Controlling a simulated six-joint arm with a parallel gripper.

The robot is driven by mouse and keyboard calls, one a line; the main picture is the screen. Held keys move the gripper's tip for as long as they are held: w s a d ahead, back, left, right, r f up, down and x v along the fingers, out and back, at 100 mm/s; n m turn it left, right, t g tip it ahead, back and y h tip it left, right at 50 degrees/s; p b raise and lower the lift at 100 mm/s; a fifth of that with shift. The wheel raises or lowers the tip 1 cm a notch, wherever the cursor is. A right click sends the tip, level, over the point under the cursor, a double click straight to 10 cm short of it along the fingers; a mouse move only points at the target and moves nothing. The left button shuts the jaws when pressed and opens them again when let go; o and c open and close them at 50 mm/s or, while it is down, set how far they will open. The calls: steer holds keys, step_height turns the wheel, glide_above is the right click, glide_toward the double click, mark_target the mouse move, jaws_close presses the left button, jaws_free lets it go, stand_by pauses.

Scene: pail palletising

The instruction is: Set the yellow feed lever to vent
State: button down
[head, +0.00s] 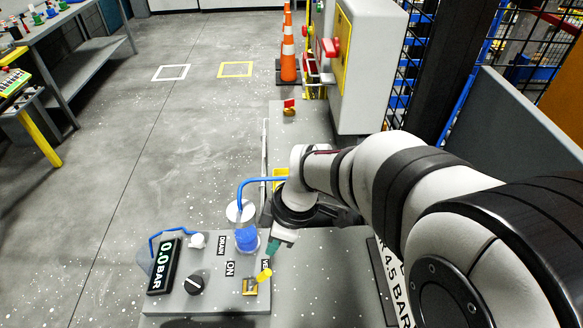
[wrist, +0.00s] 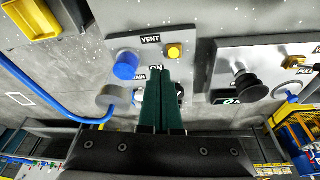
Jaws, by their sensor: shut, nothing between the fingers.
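The yellow feed lever (head: 263,276) stands on a brass-coloured plate (head: 247,288) at the right of the grey control panel (head: 220,300). Its handle leans up and right, towards the partly hidden VENT label (head: 266,264) and away from the ON label (head: 230,268). In the wrist view its yellow round end (wrist: 174,51) is beside the VENT label (wrist: 150,39). My gripper (head: 272,248) is shut and empty, green fingertips together, just above the lever in the picture. The fingers (wrist: 161,72) show below the lever end in the wrist view; I cannot tell whether they touch it.
A clear cylinder with blue liquid (head: 246,238) and a blue hose stands close left of my gripper. The panel also has a black knob (head: 195,283), a white knob (head: 198,240) and a gauge reading 0.0 BAR (head: 164,266). Open floor lies left.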

steer(key=d, duration=0.1)
steer(key=d+r, duration=0.1)
steer(key=d, duration=0.1)
steer(key=d+r, duration=0.1)
steer(key=shift+s+d+r, duration=0.15)
steer(key=shift+d+r, duration=0.05)
steer(key=shift+d, duration=0.05)
steer(key=s+d+r+m, duration=0.1)
steer(key=s+m, duration=0.8)
steer(key=m, duration=0.1)
steer(key=s+d+r+m+g+h, duration=0.1)
steer(key=s+d+m, duration=0.1)
steer(key=s+m, duration=0.7)
steer(key=shift+d+r+m, duration=0.25)
steer(key=shift+d+m, duration=0.05)
steer(key=shift+m, duration=0.7)
